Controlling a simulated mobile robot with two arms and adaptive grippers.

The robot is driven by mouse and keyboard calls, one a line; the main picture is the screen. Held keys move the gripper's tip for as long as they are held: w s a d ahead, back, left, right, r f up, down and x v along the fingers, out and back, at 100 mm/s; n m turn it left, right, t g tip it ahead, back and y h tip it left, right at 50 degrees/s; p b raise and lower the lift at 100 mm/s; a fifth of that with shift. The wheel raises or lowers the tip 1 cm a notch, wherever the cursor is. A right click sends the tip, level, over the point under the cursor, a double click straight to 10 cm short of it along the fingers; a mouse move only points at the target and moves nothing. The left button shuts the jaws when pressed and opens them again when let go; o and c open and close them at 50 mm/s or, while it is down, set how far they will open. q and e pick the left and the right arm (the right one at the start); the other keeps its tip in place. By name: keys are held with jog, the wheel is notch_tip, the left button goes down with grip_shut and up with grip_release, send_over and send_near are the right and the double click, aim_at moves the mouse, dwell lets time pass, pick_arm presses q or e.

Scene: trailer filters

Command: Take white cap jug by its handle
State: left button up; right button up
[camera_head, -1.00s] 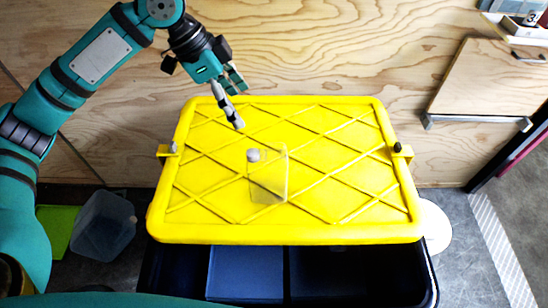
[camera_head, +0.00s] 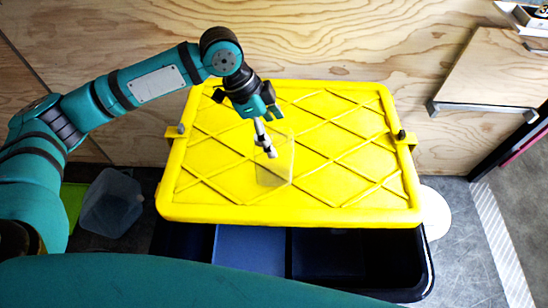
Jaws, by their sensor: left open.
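The clear, see-through jug (camera_head: 280,172) stands on the yellow lid near its middle. Its white cap and handle cannot be made out clearly now, because my gripper covers that part. My left gripper (camera_head: 266,147) is open, pointing down, with its fingers over the upper left part of the jug in the head view. I cannot tell whether the fingers touch the jug or stand apart from it. My right gripper is not in view.
The yellow ribbed lid (camera_head: 350,185) lies on a dark blue tote (camera_head: 395,270) and is otherwise clear. A translucent container (camera_head: 111,203) stands on the floor at left. A plywood wall (camera_head: 340,40) rises behind, with a wooden panel (camera_head: 490,75) at right.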

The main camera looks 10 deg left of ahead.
aim_at(281, 142)
pick_arm(q)
jog(key=x, duration=0.2)
jog(key=p+x, duration=0.1)
jog(key=x, duration=0.1)
jog(key=shift+w+d+f, duration=0.2)
jog(key=shift+w+d, duration=0.05)
jog(key=shift+c, duration=0.2)
jog(key=c, duration=1.6)
jog(key=shift+r, duration=0.15)
